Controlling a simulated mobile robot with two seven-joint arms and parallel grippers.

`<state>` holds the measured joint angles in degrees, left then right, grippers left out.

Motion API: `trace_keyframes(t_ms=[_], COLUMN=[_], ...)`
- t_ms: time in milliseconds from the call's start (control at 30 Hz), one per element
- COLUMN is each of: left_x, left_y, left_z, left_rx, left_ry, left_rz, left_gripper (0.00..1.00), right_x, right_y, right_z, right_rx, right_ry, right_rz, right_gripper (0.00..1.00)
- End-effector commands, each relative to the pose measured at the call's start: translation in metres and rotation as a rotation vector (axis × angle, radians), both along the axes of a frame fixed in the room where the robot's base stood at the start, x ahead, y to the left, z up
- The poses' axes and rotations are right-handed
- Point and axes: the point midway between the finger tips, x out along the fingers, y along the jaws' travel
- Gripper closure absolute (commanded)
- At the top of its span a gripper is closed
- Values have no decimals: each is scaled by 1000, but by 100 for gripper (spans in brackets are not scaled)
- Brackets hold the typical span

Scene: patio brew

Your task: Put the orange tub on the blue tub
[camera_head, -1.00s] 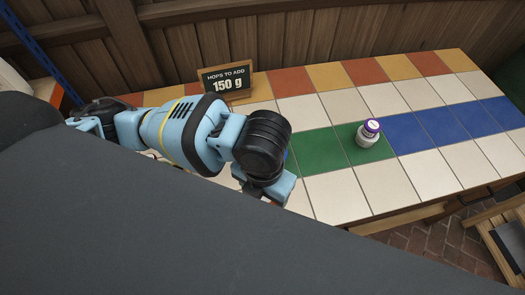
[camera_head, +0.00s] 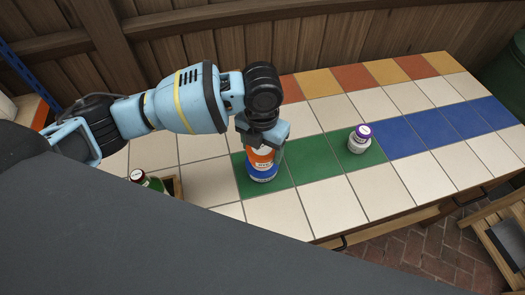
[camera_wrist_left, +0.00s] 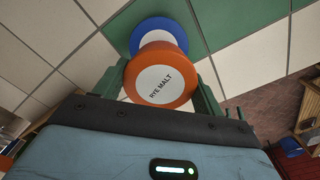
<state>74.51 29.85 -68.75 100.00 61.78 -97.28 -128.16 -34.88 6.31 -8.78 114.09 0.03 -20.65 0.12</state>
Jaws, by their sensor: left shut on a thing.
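The orange tub (camera_head: 263,158) is in my left gripper (camera_head: 262,143), whose fingers are shut on its sides. Its round lid reads "RYE MALT" in the left wrist view (camera_wrist_left: 160,82). The blue tub (camera_head: 263,174) stands on a green tile directly below the orange tub; its edge also shows past the orange tub in the left wrist view (camera_wrist_left: 158,28). The two look touching or nearly so; I cannot tell whether there is a gap. The gripper partly hides the orange tub's top in the head view. My right gripper is not in view.
A white jar with a purple lid (camera_head: 359,139) stands to the right on the green tiles. A wooden box (camera_head: 175,188) with a dark-capped item (camera_head: 139,177) is at the left front. The tiled table (camera_head: 400,98) is clear at right.

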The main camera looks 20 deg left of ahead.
Motion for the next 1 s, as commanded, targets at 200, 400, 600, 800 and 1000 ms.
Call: trace_keyframes(t_ms=[200, 400, 600, 800, 1000], left_x=[3, 9, 10, 10, 9], left_y=[1, 3, 2, 2, 2], left_z=[0, -17, -36, -35, -40], left_rx=[0, 2, 0, 0, 0], left_ry=[-1, 3, -1, -1, 0], left_rz=[1, 0, 0, 0, 0], left_gripper=[54, 54, 54, 54, 28], right_x=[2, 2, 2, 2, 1], right_y=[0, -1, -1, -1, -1], right_z=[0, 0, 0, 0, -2], right_rx=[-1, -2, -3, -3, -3], right_ry=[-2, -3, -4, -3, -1], right_rz=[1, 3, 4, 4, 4], right_gripper=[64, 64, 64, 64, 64])
